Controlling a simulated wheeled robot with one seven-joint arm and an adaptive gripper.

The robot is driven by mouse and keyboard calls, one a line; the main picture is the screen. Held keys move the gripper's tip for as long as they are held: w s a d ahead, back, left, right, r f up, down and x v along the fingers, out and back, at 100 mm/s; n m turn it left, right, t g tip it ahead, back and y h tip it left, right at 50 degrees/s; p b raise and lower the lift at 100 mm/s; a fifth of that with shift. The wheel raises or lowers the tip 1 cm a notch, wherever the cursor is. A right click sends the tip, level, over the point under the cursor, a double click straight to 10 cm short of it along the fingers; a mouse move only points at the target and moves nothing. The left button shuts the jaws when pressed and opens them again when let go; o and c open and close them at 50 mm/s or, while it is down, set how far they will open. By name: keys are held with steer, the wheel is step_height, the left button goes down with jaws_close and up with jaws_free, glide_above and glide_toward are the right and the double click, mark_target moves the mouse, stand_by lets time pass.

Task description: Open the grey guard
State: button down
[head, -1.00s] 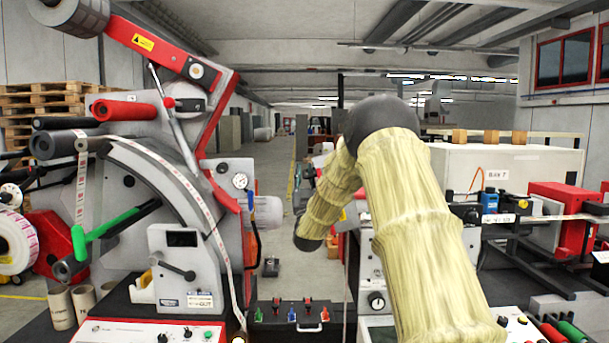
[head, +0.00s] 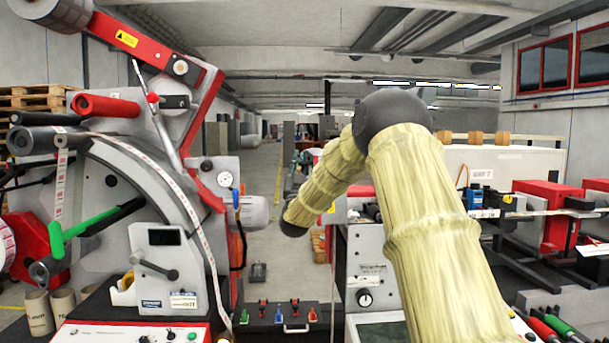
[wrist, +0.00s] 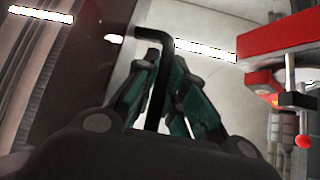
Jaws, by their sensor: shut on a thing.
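My gripper (wrist: 166,58) shows in the wrist view, with dark teal fingers closed on a black bent handle (wrist: 157,98). In the head view my padded arm reaches up and bends down to the left, and I cannot clearly make out the gripper there. I cannot tell for certain which surface is the grey guard.
The label machine (head: 200,235) stands at the left, with a green-handled lever (head: 60,240) and a red arm (head: 150,45). A red part (wrist: 280,48) with a red-knobbed clamp (wrist: 300,125) is right of my gripper. An aisle (head: 262,200) runs back between the machines.

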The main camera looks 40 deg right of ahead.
steer(key=shift+s+d+r+m+g+h, duration=0.1)
steer(key=shift+d+r+m+g+h, duration=0.1)
steer(key=shift+m+g+h, duration=0.15)
steer(key=c, duration=1.8)
jaws_free()
steer(key=shift+o, duration=0.2)
steer(key=shift+f, duration=0.1)
steer(key=v, duration=1.2)
steer(key=shift+s, duration=0.1)
steer(key=shift+f, duration=0.1)
